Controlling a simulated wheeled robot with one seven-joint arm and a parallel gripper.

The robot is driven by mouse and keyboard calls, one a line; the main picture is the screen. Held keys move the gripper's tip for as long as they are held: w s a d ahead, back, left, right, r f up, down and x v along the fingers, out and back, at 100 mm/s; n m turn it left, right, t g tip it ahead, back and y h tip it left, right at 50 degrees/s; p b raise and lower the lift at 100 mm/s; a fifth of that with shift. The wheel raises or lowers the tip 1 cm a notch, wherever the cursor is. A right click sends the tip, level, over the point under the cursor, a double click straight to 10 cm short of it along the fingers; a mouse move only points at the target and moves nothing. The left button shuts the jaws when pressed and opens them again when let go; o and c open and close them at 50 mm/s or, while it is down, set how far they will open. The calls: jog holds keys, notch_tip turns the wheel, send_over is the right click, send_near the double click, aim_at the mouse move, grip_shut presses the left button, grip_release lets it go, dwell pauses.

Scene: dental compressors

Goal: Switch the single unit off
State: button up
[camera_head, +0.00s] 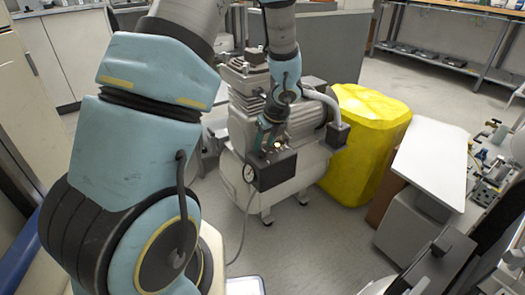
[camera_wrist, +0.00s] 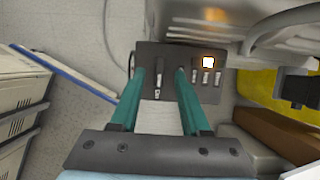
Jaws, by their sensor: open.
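A grey compressor (camera_head: 305,122) stands on the floor in the middle of the head view. Its dark control box (camera_head: 275,172) faces me, with a round gauge (camera_head: 249,173) at its left side. In the wrist view the box's dark panel (camera_wrist: 172,55) carries a lone switch (camera_wrist: 158,74) on the left and a group of small switches (camera_wrist: 206,78) on the right. A light (camera_wrist: 208,62) glows above that group. My gripper (camera_wrist: 160,73) is open, with its teal fingers apart on either side of the lone switch. I cannot tell whether the fingertips touch the panel.
A yellow container (camera_head: 368,140) stands right of the compressor, beside a white-topped cabinet (camera_head: 432,158). A thin hose (camera_head: 243,225) hangs from the box to the floor. Floor (camera_head: 310,250) is clear in front of the compressor.

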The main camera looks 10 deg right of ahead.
jog(key=shift+x, duration=1)
grip_shut()
